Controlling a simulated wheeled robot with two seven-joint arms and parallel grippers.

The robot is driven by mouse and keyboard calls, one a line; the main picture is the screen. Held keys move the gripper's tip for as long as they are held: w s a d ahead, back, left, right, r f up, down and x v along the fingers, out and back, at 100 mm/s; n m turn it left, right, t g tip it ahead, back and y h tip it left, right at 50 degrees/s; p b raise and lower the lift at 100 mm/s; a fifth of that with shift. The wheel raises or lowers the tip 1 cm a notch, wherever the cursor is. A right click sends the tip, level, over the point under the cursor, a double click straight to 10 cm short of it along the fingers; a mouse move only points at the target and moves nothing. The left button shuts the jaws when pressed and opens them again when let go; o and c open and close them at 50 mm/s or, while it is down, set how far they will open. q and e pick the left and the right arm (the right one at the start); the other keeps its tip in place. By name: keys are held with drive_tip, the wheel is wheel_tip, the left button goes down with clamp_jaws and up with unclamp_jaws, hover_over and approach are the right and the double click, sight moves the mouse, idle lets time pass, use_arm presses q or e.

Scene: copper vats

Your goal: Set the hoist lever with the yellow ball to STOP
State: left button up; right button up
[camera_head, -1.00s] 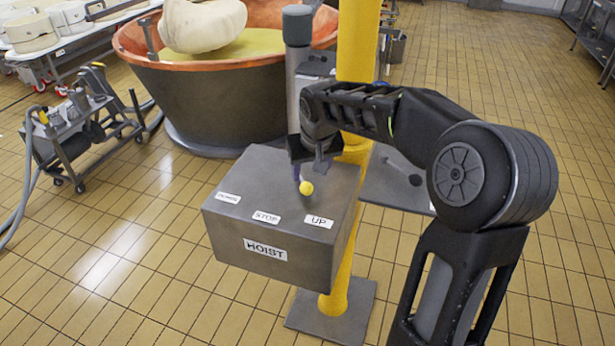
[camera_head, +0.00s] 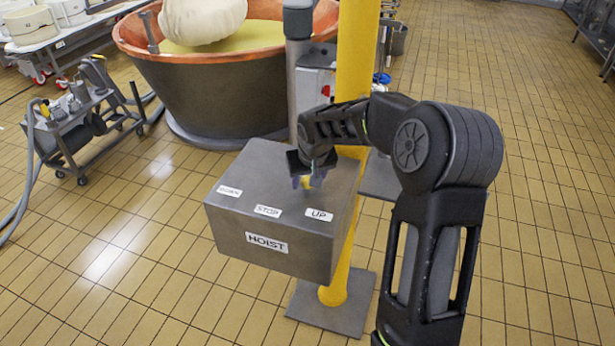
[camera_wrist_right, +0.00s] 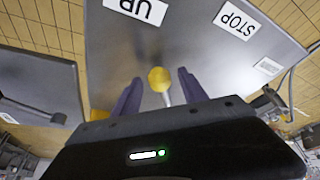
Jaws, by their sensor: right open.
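The grey hoist box (camera_head: 262,225) has a HOIST label (camera_head: 266,243) on its front. Along the top edge are a label at left, too small to read surely, then STOP (camera_head: 268,210) and UP (camera_head: 319,214). The lever's yellow ball (camera_wrist_right: 159,79) stands on a pale rod, nearer the UP label than STOP in the right wrist view. My right gripper (camera_wrist_right: 158,95) is open, with one purple finger on each side of the ball and gaps showing. In the head view the gripper (camera_head: 308,182) mostly hides the ball. My left gripper is not in view.
A yellow post (camera_head: 357,60) rises behind the box from a grey floor plate (camera_head: 331,314). A copper vat (camera_head: 222,95) with a pale bulging bag (camera_head: 203,22) stands behind. A small cart (camera_head: 85,122) with hoses is at left. The tiled floor at right is clear.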

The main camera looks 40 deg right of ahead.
clamp_jaws()
idle(0.5)
idle(0.9)
